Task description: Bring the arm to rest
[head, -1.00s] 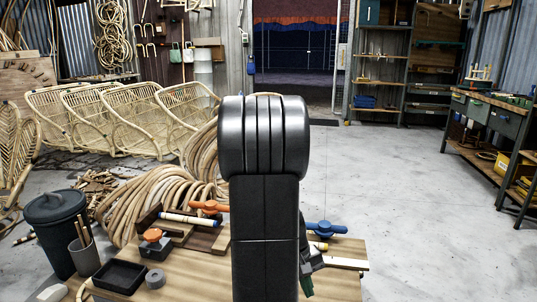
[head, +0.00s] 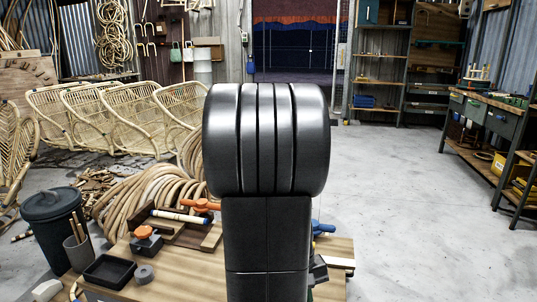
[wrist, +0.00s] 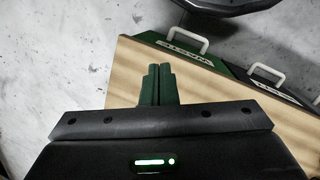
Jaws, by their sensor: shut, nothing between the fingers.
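My gripper (wrist: 158,84) is shut and empty in the wrist view. Its two dark green fingers lie side by side above the edge of the wooden workbench (wrist: 150,60), with grey floor to the left. In the head view my black arm stands upright in the middle and hides the centre of the workbench (head: 190,275). The gripper itself is mostly hidden there behind the arm.
A blue-handled clamp (head: 322,228) shows right of my arm. An orange-handled clamp (head: 201,205), a black tray (head: 110,270) and a grey tape roll (head: 144,274) lie on the left. Rattan coils (head: 130,200) and chair frames (head: 110,118) stand behind. Floor at right (head: 410,220) is clear.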

